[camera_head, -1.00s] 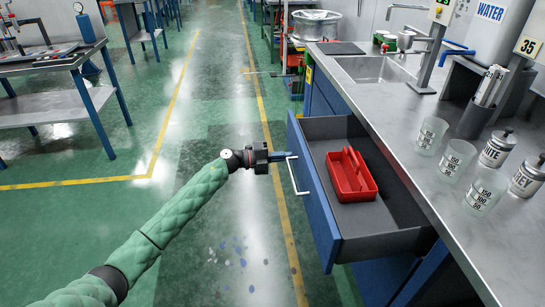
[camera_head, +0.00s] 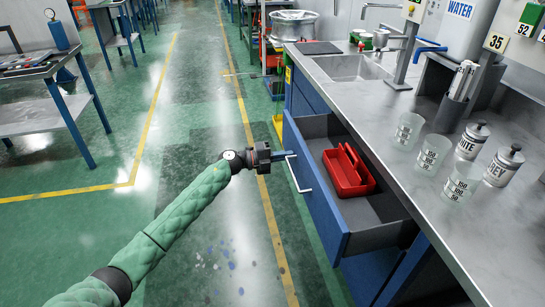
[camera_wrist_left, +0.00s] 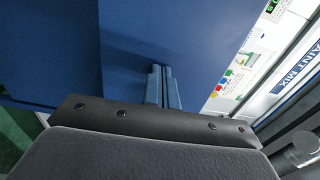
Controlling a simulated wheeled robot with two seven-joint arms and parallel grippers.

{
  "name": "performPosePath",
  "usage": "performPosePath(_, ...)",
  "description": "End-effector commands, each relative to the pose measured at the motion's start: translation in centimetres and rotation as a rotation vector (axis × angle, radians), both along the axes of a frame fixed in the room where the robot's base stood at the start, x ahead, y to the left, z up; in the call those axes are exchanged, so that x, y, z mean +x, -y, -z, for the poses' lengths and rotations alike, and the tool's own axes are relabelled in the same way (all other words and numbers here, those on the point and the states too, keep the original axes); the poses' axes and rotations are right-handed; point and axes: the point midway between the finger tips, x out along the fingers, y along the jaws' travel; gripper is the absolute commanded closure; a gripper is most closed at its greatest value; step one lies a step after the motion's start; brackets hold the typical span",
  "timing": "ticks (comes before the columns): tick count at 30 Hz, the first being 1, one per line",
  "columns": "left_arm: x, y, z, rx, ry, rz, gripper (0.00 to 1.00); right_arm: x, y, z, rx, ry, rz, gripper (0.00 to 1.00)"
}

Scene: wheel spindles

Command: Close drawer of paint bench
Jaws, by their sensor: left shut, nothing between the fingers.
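The paint bench (camera_head: 375,120) stands on the right, with a grey top. Its blue-fronted drawer (camera_head: 318,205) is partly open and sticks out to the left. A white bar handle (camera_head: 298,175) is on the drawer front. A red tote (camera_head: 347,176) lies inside the drawer. My left gripper (camera_head: 289,154) is shut and empty, its fingertips at the drawer front beside the upper end of the handle. In the left wrist view the shut fingers (camera_wrist_left: 162,85) point at a blue panel; I cannot tell whether they touch it. My right gripper is not in view.
Another metal bench (camera_head: 40,118) stands at the left. The green floor between is clear.

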Motion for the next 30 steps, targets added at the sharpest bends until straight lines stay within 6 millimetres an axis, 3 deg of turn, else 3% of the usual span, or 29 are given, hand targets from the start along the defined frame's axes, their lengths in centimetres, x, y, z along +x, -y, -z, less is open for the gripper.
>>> performPosePath(10,2.5,9.7,-0.1,-0.001,0.001,0.003,1.00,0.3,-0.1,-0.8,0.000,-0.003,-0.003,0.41)
performPosePath(18,4.2,15.8,0.0,-0.001,0.000,0.002,1.00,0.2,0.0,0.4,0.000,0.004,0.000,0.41)
performPosePath(24,5.0,18.8,0.0,-0.001,0.001,0.002,1.00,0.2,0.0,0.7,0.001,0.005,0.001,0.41)
performPosePath(30,5.4,20.2,0.0,0.000,0.000,0.000,1.00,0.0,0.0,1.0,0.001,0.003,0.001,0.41)
